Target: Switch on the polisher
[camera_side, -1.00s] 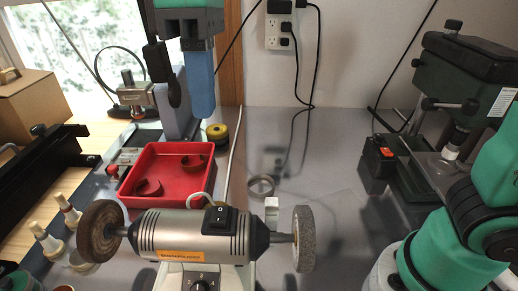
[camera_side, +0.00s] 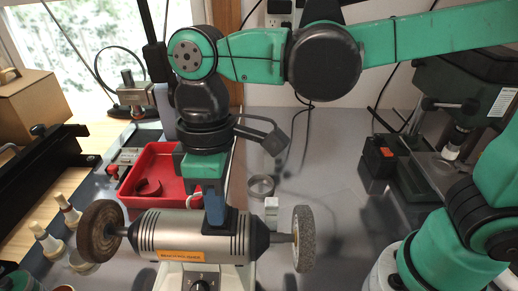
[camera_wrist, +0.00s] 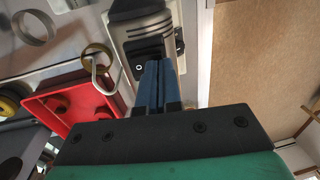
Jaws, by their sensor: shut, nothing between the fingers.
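The polisher (camera_side: 166,236) is a silver bench machine with a brown wheel (camera_side: 100,231) on its left and a grey wheel (camera_side: 303,239) on its right. Its black rocker switch on top is hidden behind my gripper (camera_side: 214,222) in the side view. In the wrist view the black switch (camera_wrist: 141,57) shows an "O" mark, right by the tips of my gripper (camera_wrist: 152,66). My blue fingers are together and empty, pointing down at the switch. Whether they touch it I cannot tell.
A drill press (camera_side: 462,90) stands at the right, and cone-shaped parts (camera_side: 45,240) stand at the left.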

